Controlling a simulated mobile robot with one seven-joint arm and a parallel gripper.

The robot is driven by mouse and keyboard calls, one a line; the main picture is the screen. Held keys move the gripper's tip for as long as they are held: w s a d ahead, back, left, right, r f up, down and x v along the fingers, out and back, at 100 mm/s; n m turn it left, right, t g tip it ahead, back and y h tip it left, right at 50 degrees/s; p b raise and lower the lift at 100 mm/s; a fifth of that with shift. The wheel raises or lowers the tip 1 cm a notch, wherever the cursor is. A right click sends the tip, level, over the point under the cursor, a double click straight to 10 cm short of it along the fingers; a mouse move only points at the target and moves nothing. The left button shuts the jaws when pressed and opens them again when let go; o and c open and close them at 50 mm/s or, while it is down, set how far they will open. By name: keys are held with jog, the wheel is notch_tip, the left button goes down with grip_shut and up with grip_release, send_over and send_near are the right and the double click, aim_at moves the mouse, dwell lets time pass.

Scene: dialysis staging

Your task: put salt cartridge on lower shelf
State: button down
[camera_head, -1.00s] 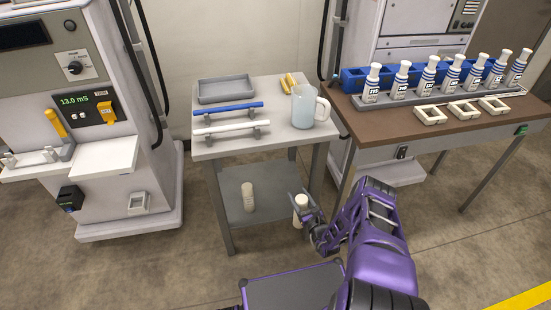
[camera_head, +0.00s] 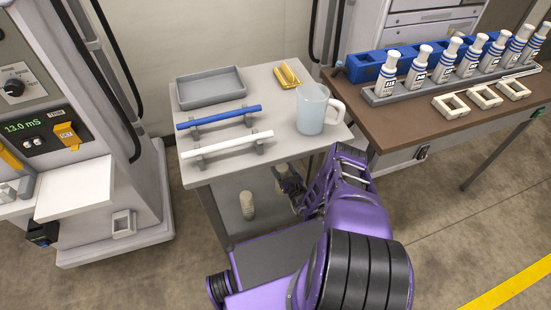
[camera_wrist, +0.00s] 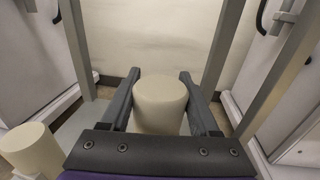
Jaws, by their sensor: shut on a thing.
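A cream, round salt cartridge (camera_wrist: 160,98) stands upright between the two fingers of my gripper (camera_wrist: 160,84) in the wrist view. My gripper is shut on it. In the head view my gripper (camera_head: 288,184) is at the right side of the small table, below its top, and the held cartridge is mostly hidden. The grey lower shelf (camera_head: 224,198) is partly covered by the table top and my arm. A second cream cartridge (camera_head: 247,205) stands on it, and also shows at the lower left of the wrist view (camera_wrist: 30,148). I cannot tell whether the held cartridge touches the shelf.
The table top (camera_head: 290,120) holds a grey tray (camera_head: 211,88), blue and white rods on stands, and a clear jug (camera_head: 313,108). Table legs (camera_wrist: 222,48) flank my gripper. A brown table (camera_head: 405,122) with several bottles stands right, a dialysis machine (camera_head: 75,185) left.

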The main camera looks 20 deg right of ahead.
notch_tip(320, 180, down, 6)
jog(key=b, duration=0.4)
jog(key=shift+f+b, duration=0.25)
jog(key=shift+b, duration=0.05)
jog(key=shift+c, duration=0.2)
grip_release()
